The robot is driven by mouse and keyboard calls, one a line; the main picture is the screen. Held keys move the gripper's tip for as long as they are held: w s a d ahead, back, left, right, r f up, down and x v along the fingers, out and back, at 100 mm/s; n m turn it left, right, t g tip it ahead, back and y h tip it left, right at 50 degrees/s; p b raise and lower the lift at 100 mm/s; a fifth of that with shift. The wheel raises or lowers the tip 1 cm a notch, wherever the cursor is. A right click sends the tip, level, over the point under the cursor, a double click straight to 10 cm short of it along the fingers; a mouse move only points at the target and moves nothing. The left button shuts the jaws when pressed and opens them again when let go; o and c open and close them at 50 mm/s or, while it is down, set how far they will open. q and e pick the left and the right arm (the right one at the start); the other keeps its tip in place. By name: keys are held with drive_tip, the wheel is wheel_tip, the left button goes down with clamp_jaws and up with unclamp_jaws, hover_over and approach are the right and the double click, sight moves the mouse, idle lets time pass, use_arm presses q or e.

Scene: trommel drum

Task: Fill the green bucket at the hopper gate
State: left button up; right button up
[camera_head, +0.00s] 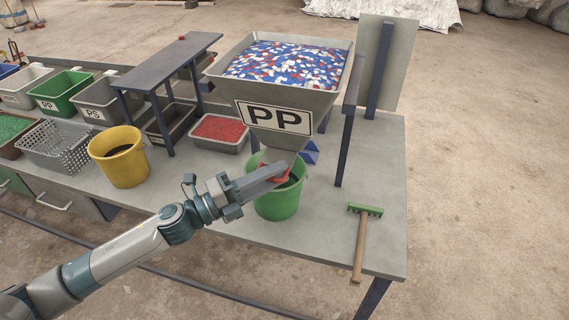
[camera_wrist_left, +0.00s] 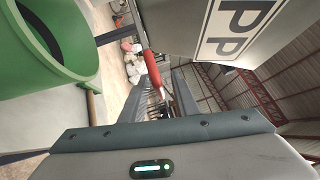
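The green bucket (camera_head: 279,204) stands upright on the bench below the hopper (camera_head: 285,107); what is inside it is hidden. The grey hopper is marked PP and holds blue, white and red flakes. A red gate handle (camera_head: 275,172) shows at its outlet, partly behind my left gripper (camera_head: 280,171). In the left wrist view the red handle (camera_wrist_left: 152,70) lies between the two fingers, with gaps beside it; the gripper looks open around it. The bucket (camera_wrist_left: 85,45) is at upper left there. My right gripper is not in view.
A yellow bucket (camera_head: 119,158) stands to the left.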

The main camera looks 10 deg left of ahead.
use_arm(q)
drive_tip(key=shift+p+x, duration=0.4)
drive_tip(key=shift+x, duration=1)
